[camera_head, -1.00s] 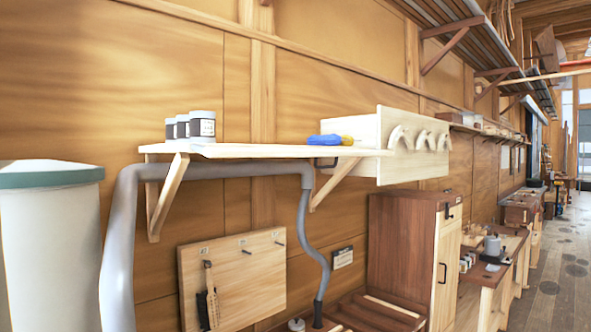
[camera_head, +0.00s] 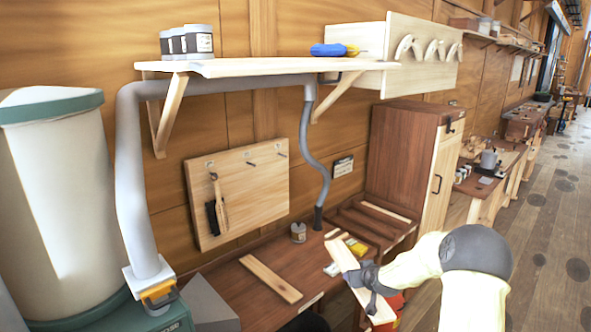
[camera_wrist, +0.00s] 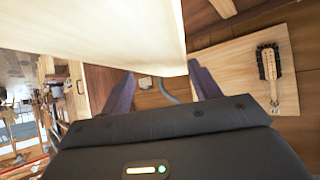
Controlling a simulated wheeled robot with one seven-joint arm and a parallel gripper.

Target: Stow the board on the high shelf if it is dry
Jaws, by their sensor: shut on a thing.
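A pale wooden board (camera_head: 343,258) is held tilted in my gripper (camera_head: 367,279), above the right part of the workbench. A pale wall shelf (camera_head: 270,66) on brackets is above the bench, higher than my gripper. I cannot tell whether this is the high shelf.
Several small cans (camera_head: 187,42) and a blue object (camera_head: 328,50) stand on the shelf. A grey hose (camera_head: 128,180) runs beneath it. Another board (camera_head: 270,279) lies on the bench (camera_head: 238,288). A peg panel (camera_head: 250,175) holds a brush. A brown cabinet (camera_head: 400,150) stands right.

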